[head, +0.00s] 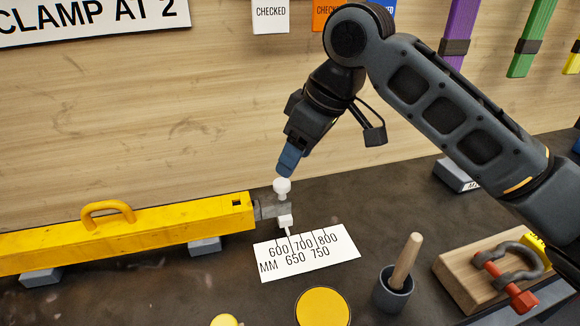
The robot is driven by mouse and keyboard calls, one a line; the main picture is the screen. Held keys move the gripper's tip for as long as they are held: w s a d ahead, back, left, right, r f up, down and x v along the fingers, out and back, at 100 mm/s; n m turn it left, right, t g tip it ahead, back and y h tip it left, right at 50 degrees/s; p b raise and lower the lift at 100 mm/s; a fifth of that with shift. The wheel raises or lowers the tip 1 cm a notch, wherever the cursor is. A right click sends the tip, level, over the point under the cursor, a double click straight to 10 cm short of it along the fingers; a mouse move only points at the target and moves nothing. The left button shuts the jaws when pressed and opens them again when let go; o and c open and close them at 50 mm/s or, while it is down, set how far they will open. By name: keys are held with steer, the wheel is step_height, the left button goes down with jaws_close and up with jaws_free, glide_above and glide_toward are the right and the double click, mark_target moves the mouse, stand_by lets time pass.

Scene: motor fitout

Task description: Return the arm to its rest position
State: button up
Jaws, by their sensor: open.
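My gripper (289,160) is at the end of my dark grey arm, which reaches in from the right. Its blue fingers point down, just above a white knob (282,187) on the grey end piece (270,208) of a long yellow beam (150,231). The gripper looks empty. I cannot tell whether the fingertips touch the knob. A white pointer (286,222) hangs below the end piece over a white scale card (308,252) marked 600 to 800 mm.
A dark cup (393,290) with a wooden handle stands at the front. A wooden block (470,275) carries a shackle with a red pin (508,285). Yellow discs (322,307) lie at the front edge. Tags and coloured straps (532,35) hang on the wooden back wall.

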steer(key=shift+s+d+r, duration=0.1)
steer(key=shift+d+r, duration=0.1)
steer(key=shift+r, duration=0.3)
